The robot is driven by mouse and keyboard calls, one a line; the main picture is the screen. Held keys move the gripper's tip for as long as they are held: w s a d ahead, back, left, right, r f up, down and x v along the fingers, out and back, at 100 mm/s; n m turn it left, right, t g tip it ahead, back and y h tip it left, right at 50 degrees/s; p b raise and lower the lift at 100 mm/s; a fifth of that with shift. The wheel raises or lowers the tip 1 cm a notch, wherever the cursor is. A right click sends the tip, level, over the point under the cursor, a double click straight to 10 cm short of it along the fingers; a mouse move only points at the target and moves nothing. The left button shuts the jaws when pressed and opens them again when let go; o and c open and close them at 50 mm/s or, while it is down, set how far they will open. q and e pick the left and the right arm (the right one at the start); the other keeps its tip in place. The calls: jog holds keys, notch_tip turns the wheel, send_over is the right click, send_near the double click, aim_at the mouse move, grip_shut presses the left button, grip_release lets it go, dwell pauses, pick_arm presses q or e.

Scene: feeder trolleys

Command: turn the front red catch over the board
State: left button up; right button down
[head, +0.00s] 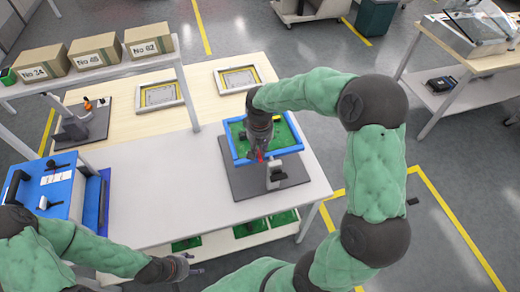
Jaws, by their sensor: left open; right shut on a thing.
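A green board (284,131) lies in a blue frame (234,147) on a dark grey base plate (240,186) on the table. My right gripper (259,153) reaches down over the near edge of the frame and is shut on the red catch (260,156), of which only a small part shows. Whether the catch lies over the board or beside it cannot be told, as my gripper covers it. My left gripper (188,267) is open and empty, low at the table's front edge, well away from the frame.
A grey and black clamp post (274,176) stands just in front of the frame. A blue fixture (52,187) sits at the table's left. Two framed panels (160,95) (238,77) lie at the back. Cartons (95,52) stand on the raised shelf. The white middle tabletop is clear.

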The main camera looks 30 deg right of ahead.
dwell(0.4)
jog(key=c, duration=1.2)
grip_release()
notch_tip(320, 180, up, 12)
jog(key=shift+r, duration=0.1)
